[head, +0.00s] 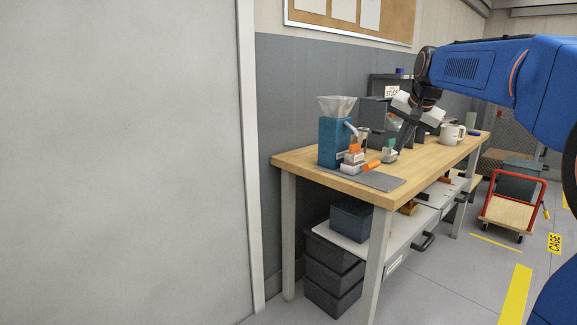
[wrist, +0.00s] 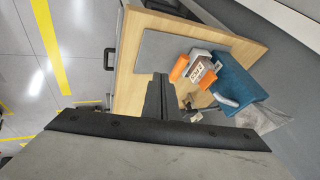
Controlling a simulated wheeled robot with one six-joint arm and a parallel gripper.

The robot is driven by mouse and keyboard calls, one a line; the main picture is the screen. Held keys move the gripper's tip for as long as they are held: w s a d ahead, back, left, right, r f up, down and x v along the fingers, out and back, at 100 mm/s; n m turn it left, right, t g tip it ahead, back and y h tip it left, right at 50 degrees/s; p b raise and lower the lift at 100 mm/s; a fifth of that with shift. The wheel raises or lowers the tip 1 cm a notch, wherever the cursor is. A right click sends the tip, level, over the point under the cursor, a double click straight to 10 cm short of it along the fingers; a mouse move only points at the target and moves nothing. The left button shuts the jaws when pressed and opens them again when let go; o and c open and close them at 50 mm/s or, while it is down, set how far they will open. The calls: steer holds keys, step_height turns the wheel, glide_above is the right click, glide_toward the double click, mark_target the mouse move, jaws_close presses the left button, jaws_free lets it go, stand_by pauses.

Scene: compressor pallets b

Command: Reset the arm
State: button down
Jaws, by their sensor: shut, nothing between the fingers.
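My blue arm reaches in from the right in the head view, over the wooden workbench (head: 300,160). My gripper (head: 391,158) points down at the bench, with its dark fingers together and nothing seen between them. In the wrist view my gripper (wrist: 160,77) shows as two dark fingers side by side, above the bench top near a grey mat (wrist: 170,55). How far the fingertips stand from the small items under them I cannot tell.
A red cart (head: 512,208) stands on the floor. Dark bins (head: 332,270) sit below the bench.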

steer(key=s+a+f+n, duration=0.1)
steer(key=s+a+f, duration=0.25)
steer(key=s, duration=0.35)
steer(key=s+a+f+n+g, duration=0.1)
steer(key=s+a+f+n, duration=0.1)
steer(key=s+f, duration=0.35)
steer(key=s+a+f+n, duration=0.1)
steer(key=s+a+f, duration=0.1)
steer(key=s, duration=0.7)
steer(key=s+a+f+n, duration=0.2)
steer(key=s+f+n, duration=0.2)
steer(key=s+f, duration=1.2)
steer(key=shift+s+a+n+g, duration=0.35)
steer(key=shift+s+n+g, duration=0.05)
steer(key=shift+s, duration=0.85)
steer(key=shift+r, duration=0.1)
